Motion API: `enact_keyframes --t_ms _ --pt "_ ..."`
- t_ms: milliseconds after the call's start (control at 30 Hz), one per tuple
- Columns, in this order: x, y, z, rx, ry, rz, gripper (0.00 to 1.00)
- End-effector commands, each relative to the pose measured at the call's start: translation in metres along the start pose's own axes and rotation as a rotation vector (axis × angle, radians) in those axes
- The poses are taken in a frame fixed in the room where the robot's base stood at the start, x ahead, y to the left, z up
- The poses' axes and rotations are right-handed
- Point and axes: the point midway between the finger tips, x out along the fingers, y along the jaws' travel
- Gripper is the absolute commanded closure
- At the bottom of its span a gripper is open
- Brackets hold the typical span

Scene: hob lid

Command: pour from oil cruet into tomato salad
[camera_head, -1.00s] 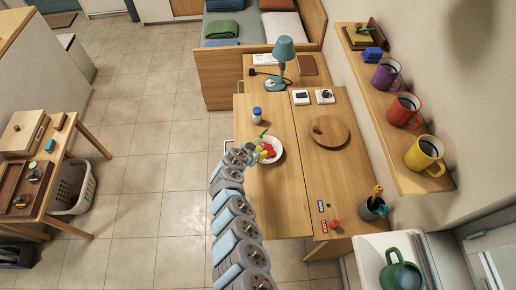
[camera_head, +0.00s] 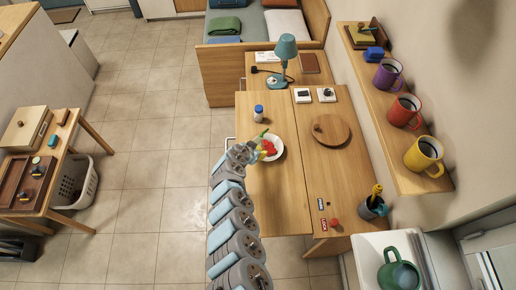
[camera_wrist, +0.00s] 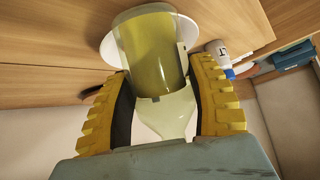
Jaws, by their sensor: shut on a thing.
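The tomato salad (camera_head: 268,147) is red pieces with some green and yellow in a white bowl (camera_head: 278,156) near the table's left edge in the head view. My gripper (camera_head: 250,153) is at the bowl's left side and overlaps it in that view. In the wrist view my gripper (camera_wrist: 160,78) has its yellow-padded fingers on either side of the clear oil cruet (camera_wrist: 157,55), shut on it. Yellow-green oil fills the wide part; the narrower neck end is clear. A white rim shows behind the cruet. I cannot tell whether oil is flowing out.
A white shaker with a blue cap (camera_head: 259,111) stands behind the bowl. A dark pot (camera_head: 372,208) stands at the front right. Mugs (camera_head: 404,110) line the wall shelf.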

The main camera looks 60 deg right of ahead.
Motion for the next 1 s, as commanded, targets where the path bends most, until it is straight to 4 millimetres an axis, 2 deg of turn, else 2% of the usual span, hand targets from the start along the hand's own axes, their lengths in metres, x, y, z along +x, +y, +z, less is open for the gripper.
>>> enact_keyframes --t_ms 1000 --pt "-0.008 -0.010 0.010 -0.007 -0.058 -0.014 0.83"
